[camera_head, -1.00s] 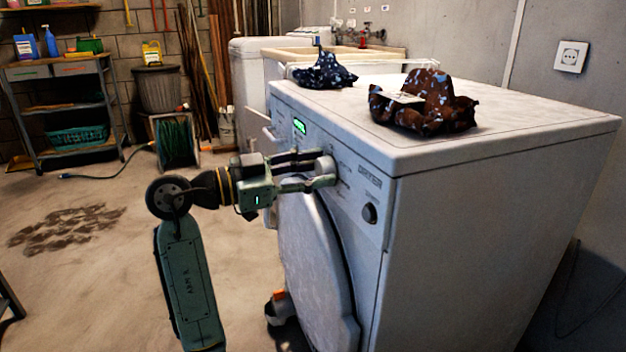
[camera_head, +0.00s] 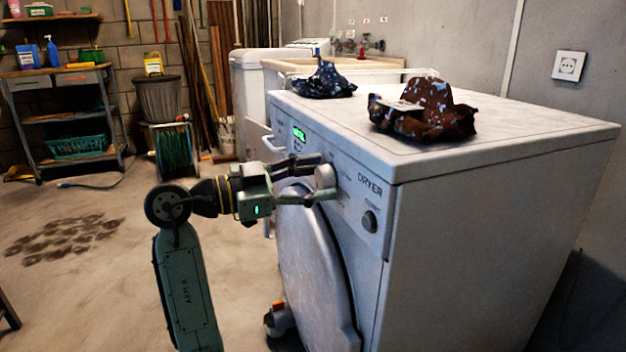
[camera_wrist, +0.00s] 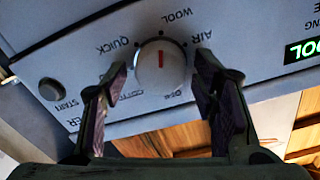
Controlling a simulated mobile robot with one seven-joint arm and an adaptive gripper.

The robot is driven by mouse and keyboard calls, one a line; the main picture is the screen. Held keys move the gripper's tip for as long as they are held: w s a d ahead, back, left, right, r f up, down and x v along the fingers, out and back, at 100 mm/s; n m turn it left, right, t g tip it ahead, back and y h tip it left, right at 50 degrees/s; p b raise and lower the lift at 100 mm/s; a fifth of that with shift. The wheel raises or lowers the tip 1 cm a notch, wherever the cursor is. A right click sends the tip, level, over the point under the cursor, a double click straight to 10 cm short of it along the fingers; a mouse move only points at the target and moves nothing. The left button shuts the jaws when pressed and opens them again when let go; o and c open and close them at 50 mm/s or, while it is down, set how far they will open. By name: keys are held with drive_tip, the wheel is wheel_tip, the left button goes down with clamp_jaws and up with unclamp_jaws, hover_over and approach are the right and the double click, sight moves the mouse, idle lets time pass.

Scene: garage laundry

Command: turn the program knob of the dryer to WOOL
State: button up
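The dryer (camera_head: 470,230) is a white front-loader with a round door. Its program knob (camera_wrist: 161,72) is round and pale with a red mark. In the wrist view the mark points up, towards the WOOL label (camera_wrist: 176,14), between QUICK on the left and AIR on the right. The green display (camera_wrist: 304,50) shows "OOL", its left part cut off by the frame. My gripper (camera_head: 322,178) is at the knob. Its two fingers stand on either side, with a visible gap to the knob in the wrist view; it looks open.
A start button (camera_wrist: 52,89) sits on the panel. A dark blue cloth (camera_head: 325,80) and a brown patterned cloth (camera_head: 430,108) lie on the dryer top. The door (camera_head: 310,265) bulges below my gripper. The floor on the left is mostly clear.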

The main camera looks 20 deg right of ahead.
drive_tip(key=shift+o, duration=0.4)
drive_tip(key=shift+a, duration=0.1)
drive_tip(key=a, duration=1.2)
drive_tip(key=shift+s, duration=0.15)
